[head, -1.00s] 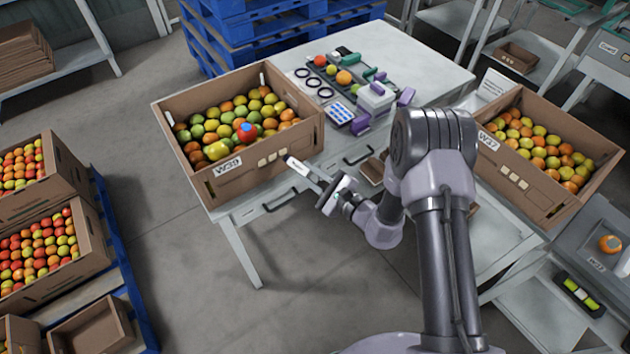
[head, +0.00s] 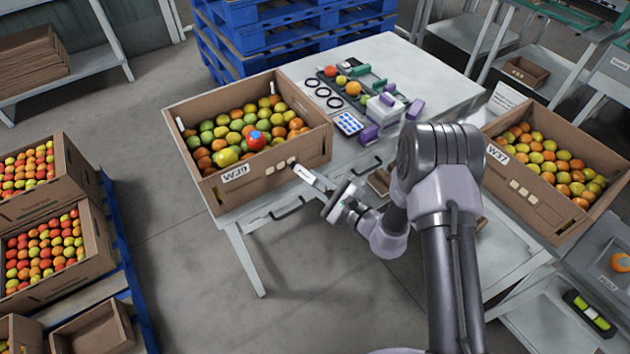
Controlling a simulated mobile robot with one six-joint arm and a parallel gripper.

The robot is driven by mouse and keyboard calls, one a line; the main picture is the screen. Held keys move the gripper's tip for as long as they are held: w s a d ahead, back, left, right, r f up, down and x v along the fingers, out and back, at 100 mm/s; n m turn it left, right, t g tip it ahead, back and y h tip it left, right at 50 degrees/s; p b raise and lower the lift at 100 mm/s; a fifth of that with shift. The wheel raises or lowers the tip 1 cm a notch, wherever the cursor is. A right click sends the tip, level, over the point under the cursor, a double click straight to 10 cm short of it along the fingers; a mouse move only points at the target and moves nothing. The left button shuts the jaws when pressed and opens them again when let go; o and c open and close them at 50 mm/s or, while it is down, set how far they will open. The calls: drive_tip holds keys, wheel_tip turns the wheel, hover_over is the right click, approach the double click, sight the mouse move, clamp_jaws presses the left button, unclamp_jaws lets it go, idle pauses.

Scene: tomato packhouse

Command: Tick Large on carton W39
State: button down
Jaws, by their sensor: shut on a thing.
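Carton W39 (head: 312,150) is an open brown box of green, yellow and orange tomatoes at the left of the white table. Its front wall carries the W39 label (head: 234,173) and a row of small pale squares (head: 281,166); any print on them is too small to read. My gripper (head: 326,187) is shut on a slim white marker (head: 307,175), which points up and left at the right end of the front wall. The tip is close to the wall, right of the squares; I cannot tell whether it touches. A red item with a blue top (head: 256,140) lies on the tomatoes.
Carton W37 (head: 522,197) stands at the right, beyond my arm. The table (head: 425,62) holds a sorting strip, black rings (head: 322,91), a blue-dotted pad (head: 348,123) and a white-and-purple device (head: 384,108). Filled cartons stand on a pallet at the left. The floor in front is clear.

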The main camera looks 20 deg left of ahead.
drive_tip(key=shift+w+a, duration=0.3)
drive_tip(key=shift+a, duration=0.05)
idle(0.7)
drive_tip(key=shift+w+d+r, duration=0.3)
drive_tip(key=shift+r, duration=0.15)
idle(0.4)
drive_tip(key=shift+s+a+f, duration=0.15)
drive_tip(key=shift+f, duration=0.15)
drive_tip(key=shift+s+a+f+b+v, duration=0.1)
drive_tip(key=shift+s+b+v, duration=0.05)
drive_tip(key=shift+v, duration=0.8)
drive_tip(key=shift+s+a+f+b+v, duration=0.1)
drive_tip(key=shift+s+v, duration=0.05)
drive_tip(key=shift+v, duration=0.85)
drive_tip(key=shift+s+a+f+b+v, duration=0.1)
drive_tip(key=shift+s+b+v, duration=0.05)
drive_tip(key=shift+v, duration=0.8)
